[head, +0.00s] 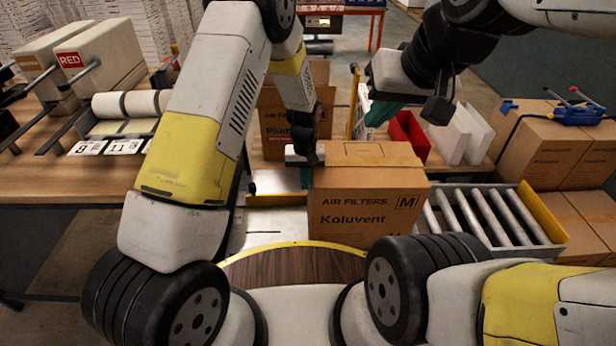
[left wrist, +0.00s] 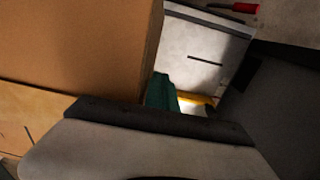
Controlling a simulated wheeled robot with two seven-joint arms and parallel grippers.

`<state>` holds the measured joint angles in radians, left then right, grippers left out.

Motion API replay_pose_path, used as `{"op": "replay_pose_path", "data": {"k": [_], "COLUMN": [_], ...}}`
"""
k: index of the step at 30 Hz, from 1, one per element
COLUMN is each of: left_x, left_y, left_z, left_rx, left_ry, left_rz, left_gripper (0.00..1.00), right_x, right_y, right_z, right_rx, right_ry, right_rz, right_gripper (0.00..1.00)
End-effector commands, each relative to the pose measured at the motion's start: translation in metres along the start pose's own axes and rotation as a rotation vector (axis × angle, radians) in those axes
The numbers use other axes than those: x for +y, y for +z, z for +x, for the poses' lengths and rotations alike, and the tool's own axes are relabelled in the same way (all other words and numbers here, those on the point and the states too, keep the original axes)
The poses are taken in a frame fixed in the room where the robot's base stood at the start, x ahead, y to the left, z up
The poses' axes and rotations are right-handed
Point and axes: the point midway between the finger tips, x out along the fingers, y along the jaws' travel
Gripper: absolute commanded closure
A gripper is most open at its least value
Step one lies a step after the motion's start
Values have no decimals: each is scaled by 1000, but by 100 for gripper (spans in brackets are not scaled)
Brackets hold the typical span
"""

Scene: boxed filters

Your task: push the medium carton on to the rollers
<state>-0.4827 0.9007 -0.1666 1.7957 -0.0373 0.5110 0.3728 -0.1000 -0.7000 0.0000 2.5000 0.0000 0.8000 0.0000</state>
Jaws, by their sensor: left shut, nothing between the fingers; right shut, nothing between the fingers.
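The medium carton (head: 366,190) is a brown box marked "AIR FILTERS", "Koluvent" and "M". It stands upright in the middle of the head view, its right side close to the rollers (head: 482,215). My left gripper (head: 305,178) is shut and empty at the carton's left side, with its green fingertips low beside it. In the left wrist view the carton (left wrist: 70,50) fills the upper left and the green fingertips (left wrist: 160,92) are by its edge; I cannot tell whether they touch. My right gripper (head: 384,112) is shut and empty, raised behind the carton.
Stacked cartons (head: 548,145) stand right of the rollers, with a blue tool on top. A "Plum" carton (head: 285,125) stands behind my left gripper. A red bin (head: 408,137) and white panels (head: 465,135) are behind the rollers. The roller tops are clear.

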Motion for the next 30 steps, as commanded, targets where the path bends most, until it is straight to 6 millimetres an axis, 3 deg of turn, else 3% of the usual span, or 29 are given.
{"op": "replay_pose_path", "data": {"k": [8, 22, 30], "left_x": [1, 44, 49], "left_y": [0, 0, 0], "left_z": [0, 0, 0], "left_rx": [0, 0, -1], "left_ry": [0, 0, 0], "left_rz": [0, 1, -2], "left_gripper": [100, 100, 100], "right_x": [0, 0, 0], "right_y": [0, 0, 0], "right_z": [0, 0, 0], "right_rx": [0, 0, 0], "right_ry": [0, 0, 0], "right_rz": [0, 0, 0], "right_gripper": [100, 100, 100]}}
